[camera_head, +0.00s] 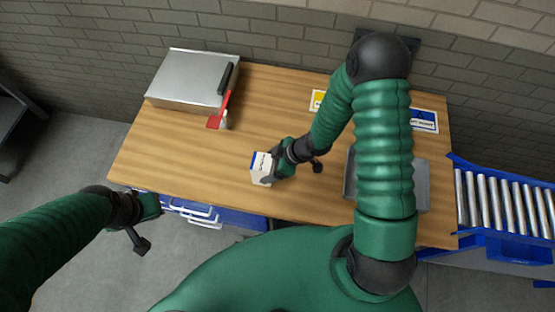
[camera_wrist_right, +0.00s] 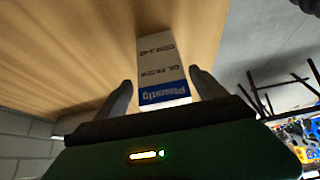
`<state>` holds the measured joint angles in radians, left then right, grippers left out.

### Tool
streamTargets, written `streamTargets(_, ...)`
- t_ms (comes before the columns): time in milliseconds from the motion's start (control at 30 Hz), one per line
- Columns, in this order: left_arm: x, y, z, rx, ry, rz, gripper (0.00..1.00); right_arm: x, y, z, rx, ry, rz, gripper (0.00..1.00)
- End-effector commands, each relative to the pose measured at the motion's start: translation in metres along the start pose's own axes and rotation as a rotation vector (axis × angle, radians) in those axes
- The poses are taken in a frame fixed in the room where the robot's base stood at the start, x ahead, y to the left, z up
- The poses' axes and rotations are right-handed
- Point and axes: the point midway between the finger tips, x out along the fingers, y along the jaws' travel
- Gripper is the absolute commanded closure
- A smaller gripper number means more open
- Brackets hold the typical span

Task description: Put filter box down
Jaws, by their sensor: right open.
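The filter box (camera_head: 262,168) is white with a blue band and stands on the wooden table near its front edge. In the right wrist view the box (camera_wrist_right: 160,65) shows dark print and a blue label end, between my two finger tips. My right gripper (camera_head: 281,163) is at the box; its fingers (camera_wrist_right: 161,90) are open, with a gap visible on each side of the box. My left gripper (camera_head: 148,222) hangs in front of the table, away from the box; its finger opening is too small to judge.
The wooden table (camera_head: 180,150) carries a metal case (camera_head: 190,78) at back left, a red tool (camera_head: 222,110) beside it, a grey tray (camera_head: 422,185) partly behind my right arm, and yellow (camera_head: 317,99) and blue (camera_head: 424,120) signs. A roller conveyor (camera_head: 505,203) stands right. The table's left middle is clear.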

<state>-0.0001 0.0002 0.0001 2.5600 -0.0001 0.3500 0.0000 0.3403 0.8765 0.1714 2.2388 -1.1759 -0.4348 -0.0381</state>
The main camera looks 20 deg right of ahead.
Motion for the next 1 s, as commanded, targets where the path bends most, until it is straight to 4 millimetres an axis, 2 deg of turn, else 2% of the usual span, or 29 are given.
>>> streamTargets(33,-0.004,0.000,-0.001,0.000,0.000,0.000,1.00,-0.017,0.002,-0.001,0.002,0.001,0.005,0.19)
streamTargets(200,-0.017,0.000,-0.004,0.000,0.000,0.000,1.00,-0.063,0.002,-0.001,0.002,0.001,0.005,0.19)
streamTargets(300,-0.022,0.000,-0.005,0.000,0.000,0.000,1.00,-0.080,0.001,-0.001,0.001,0.001,0.003,0.19)
streamTargets(433,-0.024,0.000,-0.006,0.000,0.000,0.000,1.00,-0.091,0.004,0.000,0.007,-0.007,0.013,0.19)
streamTargets(567,-0.024,0.000,-0.006,0.000,0.000,0.000,1.00,-0.113,0.030,-0.002,0.094,-0.105,0.156,0.19)
streamTargets(600,-0.024,0.000,-0.006,0.000,0.000,0.000,1.00,-0.126,0.041,-0.002,0.153,-0.152,0.228,0.19)
streamTargets(667,-0.024,0.000,-0.006,0.000,0.000,0.000,1.00,-0.151,0.048,-0.003,0.270,-0.222,0.334,0.19)
streamTargets(733,-0.024,0.000,-0.006,0.000,0.000,0.000,1.00,-0.179,0.040,-0.006,0.432,-0.279,0.418,0.19)
streamTargets(800,-0.024,0.000,-0.006,0.000,0.000,0.000,1.00,-0.200,0.019,-0.010,0.597,-0.307,0.450,0.19)
streamTargets(900,-0.023,0.000,-0.005,0.000,0.000,0.000,1.00,-0.213,-0.015,-0.019,0.782,-0.313,0.428,0.19)
streamTargets(1000,-0.024,0.000,-0.005,0.000,0.000,0.000,1.00,-0.217,-0.035,-0.026,0.880,-0.311,0.391,0.19)
